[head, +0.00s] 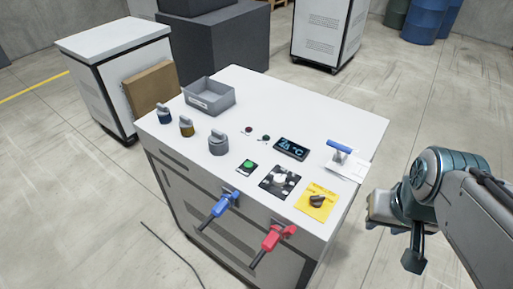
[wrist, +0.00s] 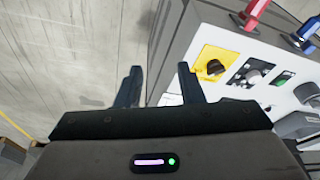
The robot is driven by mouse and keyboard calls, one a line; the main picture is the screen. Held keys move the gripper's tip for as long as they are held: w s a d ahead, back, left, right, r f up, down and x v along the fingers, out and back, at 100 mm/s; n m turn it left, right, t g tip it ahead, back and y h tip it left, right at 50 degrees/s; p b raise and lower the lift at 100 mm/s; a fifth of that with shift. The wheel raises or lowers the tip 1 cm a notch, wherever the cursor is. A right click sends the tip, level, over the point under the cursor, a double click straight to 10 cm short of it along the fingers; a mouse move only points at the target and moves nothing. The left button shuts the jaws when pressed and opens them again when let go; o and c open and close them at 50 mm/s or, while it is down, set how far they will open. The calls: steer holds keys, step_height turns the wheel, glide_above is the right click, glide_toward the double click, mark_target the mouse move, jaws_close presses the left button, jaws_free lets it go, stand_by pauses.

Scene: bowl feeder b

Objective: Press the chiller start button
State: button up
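The chiller (head: 195,195) is a white-topped grey cabinet with controls on its top. The green button also shows in the wrist view (wrist: 286,75), at the right. My gripper (wrist: 158,85) is open and empty, with its two dark fingers apart beside the cabinet's edge. In the head view my arm is at the right, off the cabinet, and the fingertips are hard to make out.
Near the button are a black plate with a white knob (head: 280,179), a yellow plate with a dark knob (head: 317,201), a display (head: 291,148) and a blue-handled valve (head: 340,147). Blue (head: 220,208) and red (head: 272,243) handles stick out in front. A grey tray (head: 209,97) stands behind.

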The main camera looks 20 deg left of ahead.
jaws_close()
stand_by(1.5)
